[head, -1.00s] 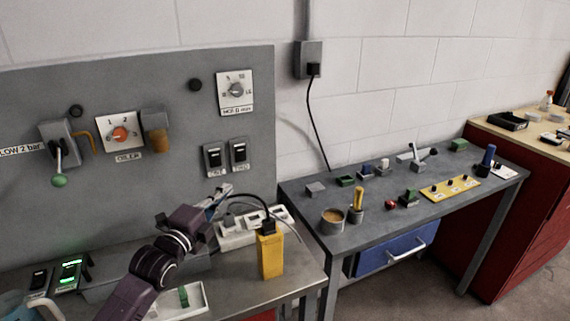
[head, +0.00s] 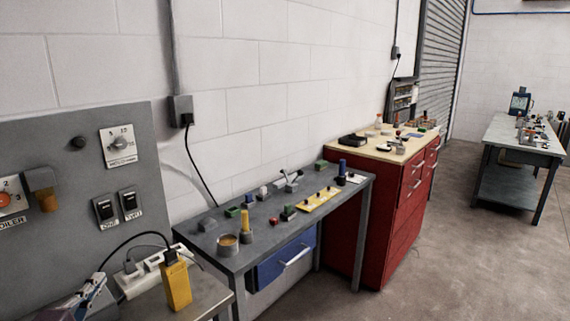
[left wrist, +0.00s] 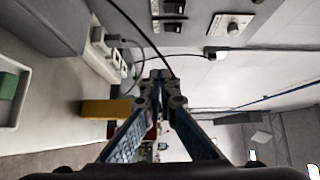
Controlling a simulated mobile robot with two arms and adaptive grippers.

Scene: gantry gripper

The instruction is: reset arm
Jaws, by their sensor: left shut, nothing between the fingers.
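My left gripper (head: 92,292) shows at the lower left of the head view, beside the white power strip and left of a yellow block-shaped device (head: 176,286). In the left wrist view its two fingers (left wrist: 160,80) meet at the tips, shut with nothing between them. The yellow device (left wrist: 106,108) lies left of the fingers in that view, apart from them. Most of my left arm is below the head view's frame. My right gripper is in neither view.
A white power strip (head: 142,276) with a black cable stands on the near bench. A grey panel (head: 75,180) with switches rises behind. A grey table (head: 270,208) with small parts stands further right, then a red cabinet (head: 375,215). Open floor (head: 450,270) lies at the right.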

